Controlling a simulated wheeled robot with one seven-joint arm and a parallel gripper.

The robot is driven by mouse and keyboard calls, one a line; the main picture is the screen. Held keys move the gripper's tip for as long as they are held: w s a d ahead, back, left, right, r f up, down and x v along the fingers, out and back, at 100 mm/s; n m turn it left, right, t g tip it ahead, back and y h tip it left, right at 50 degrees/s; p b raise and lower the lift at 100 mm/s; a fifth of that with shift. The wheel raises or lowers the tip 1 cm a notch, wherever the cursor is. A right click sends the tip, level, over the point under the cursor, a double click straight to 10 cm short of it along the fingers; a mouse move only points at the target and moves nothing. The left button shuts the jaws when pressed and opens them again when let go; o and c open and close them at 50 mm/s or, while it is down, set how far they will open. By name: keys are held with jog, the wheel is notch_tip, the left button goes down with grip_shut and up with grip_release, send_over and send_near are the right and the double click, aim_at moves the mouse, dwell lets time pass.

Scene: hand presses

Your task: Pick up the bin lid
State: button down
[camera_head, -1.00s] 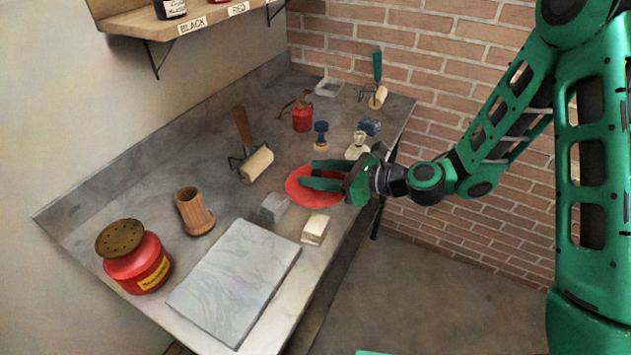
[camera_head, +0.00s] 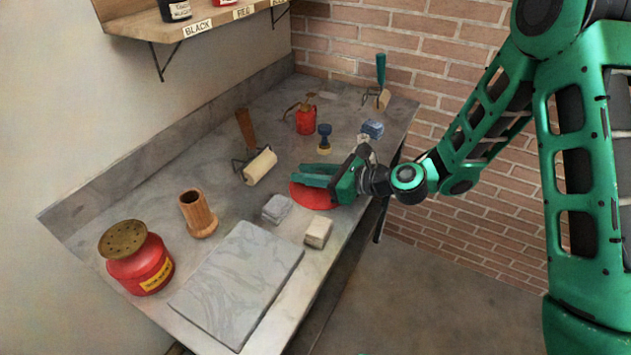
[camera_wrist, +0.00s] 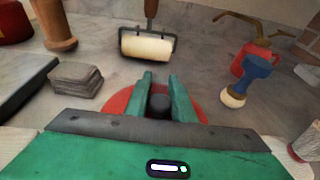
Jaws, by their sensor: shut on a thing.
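The bin lid (camera_head: 313,198) is a red disc with a dark knob at the right edge of the bench, partly hidden by my gripper. My gripper (camera_head: 314,174) reaches in from the right, over the lid. In the wrist view the gripper (camera_wrist: 160,88) has its two green fingers on either side of the dark knob (camera_wrist: 160,104), shut on it. The lid's red rim (camera_wrist: 117,104) shows on both sides of the fingers there. I cannot tell whether the lid touches the bench.
A red can with a perforated top (camera_head: 138,262), a wooden cup (camera_head: 197,214) and a pale slab (camera_head: 238,283) stand left. Close to the lid are a grey block stack (camera_head: 277,208), a beige block (camera_head: 318,232), a roller (camera_head: 260,166) and a blue-handled tool (camera_head: 324,138).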

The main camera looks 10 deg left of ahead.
jog(key=shift+r, duration=0.1)
jog(key=shift+r, duration=0.5)
jog(key=r, duration=0.3)
jog(key=shift+s+a+r, duration=0.15)
jog(key=shift+s+r, duration=0.05)
jog(key=shift+s, duration=0.05)
jog(key=s+a+r, duration=0.5)
jog(key=s+r, duration=0.1)
jog(key=s, duration=0.3)
jog(key=shift+s+a+r, duration=0.2)
jog(key=shift+s+a, duration=0.05)
jog(key=shift+a, duration=0.1)
